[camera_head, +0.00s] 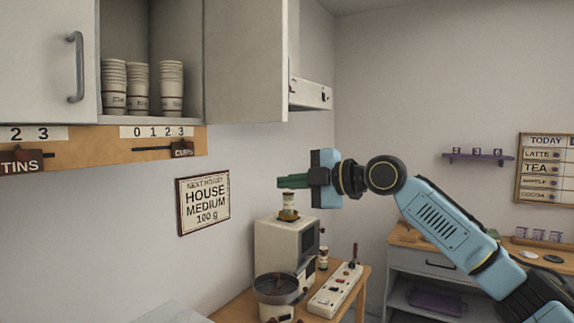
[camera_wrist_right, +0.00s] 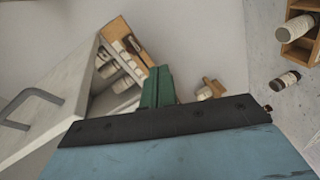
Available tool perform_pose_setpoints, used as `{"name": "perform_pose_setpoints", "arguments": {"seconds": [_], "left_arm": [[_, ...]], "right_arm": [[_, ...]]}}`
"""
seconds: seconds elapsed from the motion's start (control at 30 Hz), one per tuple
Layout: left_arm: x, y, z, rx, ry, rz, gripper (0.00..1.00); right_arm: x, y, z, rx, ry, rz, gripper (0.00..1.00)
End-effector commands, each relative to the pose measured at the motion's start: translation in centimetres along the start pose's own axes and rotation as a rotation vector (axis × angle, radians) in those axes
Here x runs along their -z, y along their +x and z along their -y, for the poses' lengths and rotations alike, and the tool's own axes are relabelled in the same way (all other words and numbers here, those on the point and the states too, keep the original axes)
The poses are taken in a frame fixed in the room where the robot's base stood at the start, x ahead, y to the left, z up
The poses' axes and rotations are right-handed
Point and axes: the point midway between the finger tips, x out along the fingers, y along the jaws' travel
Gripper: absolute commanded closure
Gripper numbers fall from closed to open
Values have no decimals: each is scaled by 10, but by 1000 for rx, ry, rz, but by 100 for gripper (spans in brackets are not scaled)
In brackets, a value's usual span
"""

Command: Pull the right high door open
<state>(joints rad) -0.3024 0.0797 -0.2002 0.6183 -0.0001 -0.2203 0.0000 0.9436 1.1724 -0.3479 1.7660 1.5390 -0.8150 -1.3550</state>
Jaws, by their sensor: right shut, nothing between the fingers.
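The right high door (camera_head: 245,65) of the white wall cabinet stands swung open, its inner face showing in the head view. Its outer face (camera_wrist_right: 60,120) with a grey bar handle (camera_wrist_right: 30,108) shows at the left in the right wrist view. Stacked paper cups (camera_head: 140,88) stand in the open compartment beside it. The left high door (camera_head: 45,60) is closed, with a grey handle (camera_head: 75,67). My right gripper (camera_head: 280,182) has its green fingers (camera_wrist_right: 157,86) shut and empty, below and to the right of the open door, apart from the handle. My left gripper is not in view.
A coffee machine (camera_head: 275,248), a scale-like pan (camera_head: 280,288) and a power strip (camera_head: 335,290) stand on the wooden counter below my right gripper. A white wall box (camera_head: 311,94) shows right of the door. A purple shelf (camera_head: 480,157) is on the far wall.

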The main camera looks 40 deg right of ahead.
Motion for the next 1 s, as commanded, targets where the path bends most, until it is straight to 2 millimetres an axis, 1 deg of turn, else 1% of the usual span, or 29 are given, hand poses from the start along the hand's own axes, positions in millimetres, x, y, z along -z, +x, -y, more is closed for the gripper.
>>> {"name": "perform_pose_setpoints", "arguments": {"seconds": [0.03, 0.1, 0.2, 0.23, 0.3, 0.37, 0.47, 0.57, 0.7, 0.93, 1.0], "left_arm": [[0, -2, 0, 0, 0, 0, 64], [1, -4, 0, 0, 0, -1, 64], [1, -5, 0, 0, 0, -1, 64], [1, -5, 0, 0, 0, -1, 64], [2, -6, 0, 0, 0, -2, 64], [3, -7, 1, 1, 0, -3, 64], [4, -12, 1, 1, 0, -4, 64], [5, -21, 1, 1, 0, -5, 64], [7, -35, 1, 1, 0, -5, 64], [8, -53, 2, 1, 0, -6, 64], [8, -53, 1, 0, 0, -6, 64]], "right_arm": [[18, -27, -34, -39, -80, -21, 100], [38, -55, -62, -75, -163, -50, 100], [59, -85, -87, -113, -249, -79, 100], [64, -92, -91, -121, -267, -84, 100], [71, -101, -98, -134, -295, -94, 100], [75, -104, -102, -139, -307, -100, 100], [78, -98, -105, -142, -311, -104, 100], [81, -82, -108, -141, -312, -105, 100], [85, -53, -113, -142, -309, -106, 100], [90, -5, -118, -142, -310, -104, 100], [73, -12, -120, -143, -306, -95, 100]]}}
